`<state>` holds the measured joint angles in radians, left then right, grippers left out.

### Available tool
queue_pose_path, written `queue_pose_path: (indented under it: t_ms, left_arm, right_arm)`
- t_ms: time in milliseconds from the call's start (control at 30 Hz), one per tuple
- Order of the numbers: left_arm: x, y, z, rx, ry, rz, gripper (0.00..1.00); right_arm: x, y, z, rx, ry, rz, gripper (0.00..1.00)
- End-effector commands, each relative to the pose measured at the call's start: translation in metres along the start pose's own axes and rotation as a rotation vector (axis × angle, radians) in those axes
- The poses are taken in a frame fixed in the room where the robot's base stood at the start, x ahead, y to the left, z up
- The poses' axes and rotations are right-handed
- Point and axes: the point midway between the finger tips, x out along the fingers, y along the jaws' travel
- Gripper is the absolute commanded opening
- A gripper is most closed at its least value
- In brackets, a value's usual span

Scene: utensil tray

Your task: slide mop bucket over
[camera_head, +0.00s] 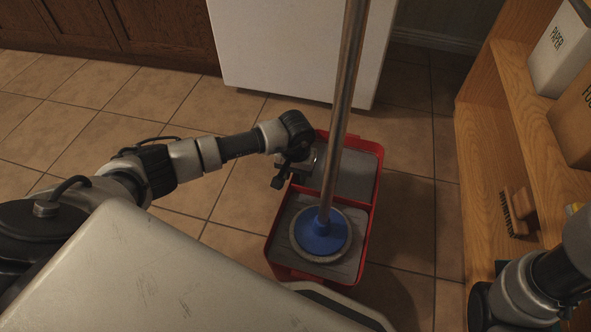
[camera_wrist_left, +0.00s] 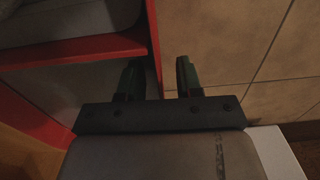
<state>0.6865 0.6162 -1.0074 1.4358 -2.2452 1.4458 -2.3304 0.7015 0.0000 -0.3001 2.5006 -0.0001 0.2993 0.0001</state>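The red mop bucket (camera_head: 368,215) stands on the tiled floor, with two compartments split by a red divider. A mop stands in its nearer compartment, with a metal pole (camera_head: 341,110) and a round blue head (camera_head: 322,235). My left gripper (camera_head: 282,177) is at the left wall of the farther compartment. In the left wrist view, the open fingers (camera_wrist_left: 158,78) straddle the red bucket wall (camera_wrist_left: 153,45), one inside and one outside. A gap shows between the wall and the outer finger. My right arm shows at the lower right, but its gripper is out of view.
A wooden shelf (camera_head: 500,130) stands on the right, holding boxes and a brush (camera_head: 519,212). A white cabinet or appliance (camera_head: 285,50) stands behind the bucket. Tiled floor (camera_head: 160,95) is open to the left, with a narrow strip between bucket and shelf.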

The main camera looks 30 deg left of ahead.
Motion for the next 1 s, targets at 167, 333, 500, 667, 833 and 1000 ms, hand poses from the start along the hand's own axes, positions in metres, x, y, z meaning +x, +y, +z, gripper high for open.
queue_pose_path:
  t_ms: [167, 333, 500, 667, 833, 1000]
  left_arm:
    - [0.0023, -0.0001, -0.0001, 0.0, 0.0, 0.0, 0.35]
    - [0.002, -0.0002, -0.0001, 0.0, 0.0, -0.001, 0.34]
    - [0.002, -0.0003, -0.0001, -0.001, 0.0, -0.001, 0.08]
    - [0.0019, -0.0003, -0.0001, -0.001, 0.0, -0.001, 0.0]
    - [0.0019, -0.0003, -0.0001, -0.001, 0.0, -0.001, 0.0]
    - [0.0019, -0.0004, -0.0001, 0.0, 0.0, -0.003, 0.0]
  right_arm:
    - [-0.0013, -0.0003, -0.0005, 0.0, 0.0, 0.0, 1.0]
    - [-0.001, -0.0003, -0.0005, 0.0, 0.001, 0.0, 1.0]
    - [-0.0011, -0.0004, -0.0006, 0.0, 0.001, 0.0, 1.0]
    - [-0.0011, -0.0004, -0.0006, 0.0, 0.001, 0.0, 1.0]
    - [-0.0012, -0.0004, -0.0005, 0.0, 0.001, 0.0, 1.0]
    - [-0.0012, -0.0003, -0.0004, 0.0, 0.0, 0.0, 1.0]
